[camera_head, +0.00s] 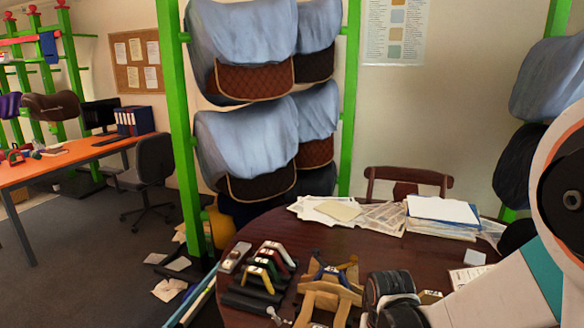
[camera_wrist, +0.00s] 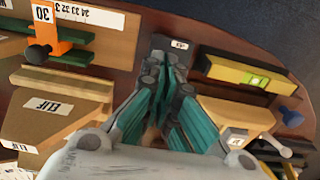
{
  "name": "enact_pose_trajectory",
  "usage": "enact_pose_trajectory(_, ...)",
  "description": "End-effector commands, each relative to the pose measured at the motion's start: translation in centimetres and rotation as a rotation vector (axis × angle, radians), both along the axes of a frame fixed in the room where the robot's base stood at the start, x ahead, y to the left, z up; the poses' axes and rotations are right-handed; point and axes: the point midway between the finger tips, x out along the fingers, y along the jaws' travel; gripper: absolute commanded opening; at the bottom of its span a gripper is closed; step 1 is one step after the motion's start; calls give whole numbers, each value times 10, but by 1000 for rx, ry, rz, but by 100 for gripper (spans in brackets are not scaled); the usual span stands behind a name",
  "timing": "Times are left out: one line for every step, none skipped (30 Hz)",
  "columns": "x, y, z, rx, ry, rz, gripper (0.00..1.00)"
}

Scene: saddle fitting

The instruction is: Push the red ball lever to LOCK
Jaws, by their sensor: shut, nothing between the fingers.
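I cannot make out a red ball lever or a LOCK marking in either view. In the wrist view my gripper (camera_wrist: 164,66) has teal-sided fingers drawn together, with nothing between them. Its tips point at a dark block with a small white label (camera_wrist: 179,44) near the table's edge. To its left an orange slider (camera_wrist: 48,28) marked 30 stands on a green bar, with a black knob (camera_wrist: 38,54). In the head view a wooden stand (camera_head: 330,293) is on the round table, just left of my dark wrist, and the gripper's fingers cannot be made out.
In the wrist view a yellow level (camera_wrist: 240,74) and a blue knob (camera_wrist: 291,116) lie right of the gripper, and a wooden block labelled ELIF (camera_wrist: 50,122) lies left. In the head view a rack of coloured gauges (camera_head: 262,266) and papers (camera_head: 440,212) occupy the table (camera_head: 238,232).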

Motion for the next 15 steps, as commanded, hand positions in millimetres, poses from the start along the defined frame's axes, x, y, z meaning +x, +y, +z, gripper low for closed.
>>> enact_pose_trajectory(-2, 0, 0, 0, 0, 0, 0)
enact_pose_trajectory(-2, 1, 0, 0, 0, 0, 0)
enact_pose_trajectory(-3, 1, 0, 0, 0, 0, 0)
enact_pose_trajectory(-4, 1, 0, 0, 0, 0, 0)
enact_pose_trajectory(-5, 2, 0, 0, 0, 0, 0)
enact_pose_trajectory(-6, 2, 0, 0, 0, 0, 0)
enact_pose_trajectory(-7, 2, 0, 0, 0, 0, 0)
enact_pose_trajectory(-8, 2, 0, 0, 0, 0, 0)
enact_pose_trajectory(-9, 3, 0, 0, 0, 0, 0)
enact_pose_trajectory(-10, 3, 0, 0, 0, 0, 0)
enact_pose_trajectory(-10, 3, 0, 0, 0, 0, 0)
enact_pose_trajectory(-11, 4, 0, 0, 0, 0, 0)
enact_pose_trajectory(-12, 4, 0, 0, 0, 0, 0)
enact_pose_trajectory(-13, 4, 0, 0, 0, 0, 0)
enact_pose_trajectory(-14, 4, 0, 0, 0, 0, 0)
